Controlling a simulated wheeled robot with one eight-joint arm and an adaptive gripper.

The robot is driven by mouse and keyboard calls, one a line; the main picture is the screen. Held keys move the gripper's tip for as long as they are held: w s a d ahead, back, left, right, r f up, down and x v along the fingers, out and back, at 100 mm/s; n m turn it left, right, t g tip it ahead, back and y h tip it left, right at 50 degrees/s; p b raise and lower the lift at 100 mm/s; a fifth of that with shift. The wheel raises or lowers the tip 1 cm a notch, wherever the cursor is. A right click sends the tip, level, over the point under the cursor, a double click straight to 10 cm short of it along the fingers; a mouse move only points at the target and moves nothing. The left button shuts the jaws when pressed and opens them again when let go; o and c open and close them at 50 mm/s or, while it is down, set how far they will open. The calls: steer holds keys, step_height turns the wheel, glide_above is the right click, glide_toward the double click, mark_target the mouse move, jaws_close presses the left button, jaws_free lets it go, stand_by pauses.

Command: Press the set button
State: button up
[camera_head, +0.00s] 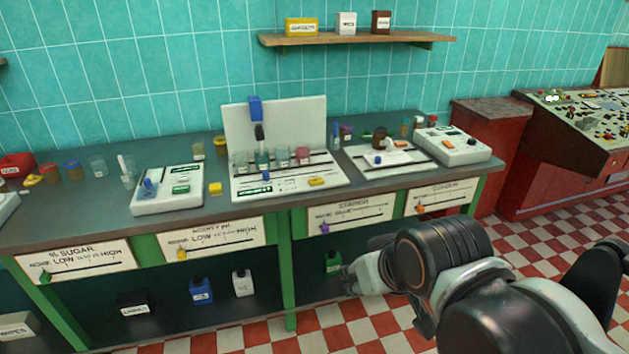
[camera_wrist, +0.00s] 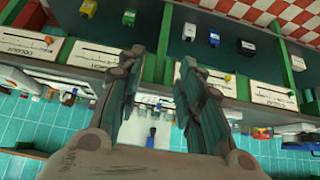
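No label reading "set" is legible in either view, so I cannot tell which button is the set button. Small controls show on the white device (camera_head: 451,145) at the bench's right end, which has an orange patch and a dark knob. Another white device (camera_head: 167,190) on the left has green labels and a blue item on it. My gripper (camera_wrist: 160,75) is open and empty in the wrist view, its two dark fingers apart in front of the bench. In the head view my arm is at the lower right, and the fingertips are hard to make out.
The grey bench (camera_head: 105,222) carries jars, a central white stand (camera_head: 275,122) and a right-hand board (camera_head: 365,157). Slider panels (camera_head: 215,238) line its front. Bottles stand on the shelf below. A red console (camera_head: 560,155) is at right. The checkered floor (camera_head: 535,228) between is open.

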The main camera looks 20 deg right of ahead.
jaws_close()
stand_by(1.0)
